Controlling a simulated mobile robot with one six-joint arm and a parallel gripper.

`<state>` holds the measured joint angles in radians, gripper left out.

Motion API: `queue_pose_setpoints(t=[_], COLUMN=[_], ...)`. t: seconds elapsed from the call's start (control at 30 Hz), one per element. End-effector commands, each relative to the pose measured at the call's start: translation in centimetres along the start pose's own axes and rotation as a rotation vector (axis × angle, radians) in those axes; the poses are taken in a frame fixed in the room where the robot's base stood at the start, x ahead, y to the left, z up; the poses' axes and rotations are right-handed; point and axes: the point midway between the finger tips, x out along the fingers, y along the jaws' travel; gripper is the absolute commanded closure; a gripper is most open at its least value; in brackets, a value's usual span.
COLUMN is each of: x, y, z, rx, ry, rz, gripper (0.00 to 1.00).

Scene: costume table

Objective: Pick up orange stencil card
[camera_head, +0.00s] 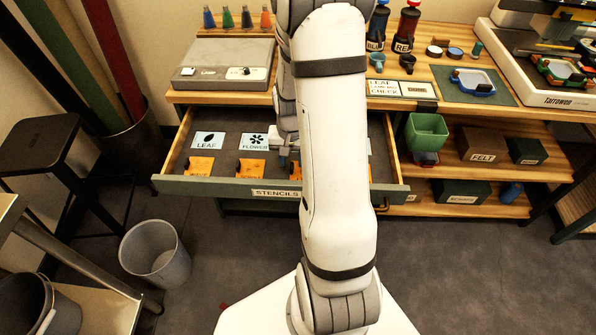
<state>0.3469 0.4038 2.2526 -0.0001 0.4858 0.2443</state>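An open drawer labelled STENCILS (240,190) holds several flat cards. Two orange cards show, one at the left (199,166) under the LEAF card (208,140) and one in the middle (251,169) under the FLOWER card (254,142). More orange shows beside my arm, mostly hidden by it. My gripper (284,160) is down in the drawer, just right of the middle orange card and the FLOWER card. My own arm covers much of it, so its fingers and anything between them are unclear.
Shelves at the right hold a green bin (426,131) and a FELT box (488,144). A grey waste bin (155,252) and a black stool (40,140) stand at the left.

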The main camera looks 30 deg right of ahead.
Motion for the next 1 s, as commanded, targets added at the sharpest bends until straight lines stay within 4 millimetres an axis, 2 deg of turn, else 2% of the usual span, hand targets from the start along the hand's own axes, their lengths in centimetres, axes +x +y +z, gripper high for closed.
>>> queue_pose_setpoints(t=[0.1,0.5,0.87,1.0], x=[-0.05,-0.08,-0.09,-0.81], y=[0.01,0.04,0.07,0.06], z=[-0.01,-0.03,-0.04,-0.11], rx=[0.0,0.001,0.002,0.002], ry=[0.0,0.001,0.001,0.004], rz=[0.0,0.0,0.0,-0.001], gripper=[0.66,0.99,1.0,1.0])
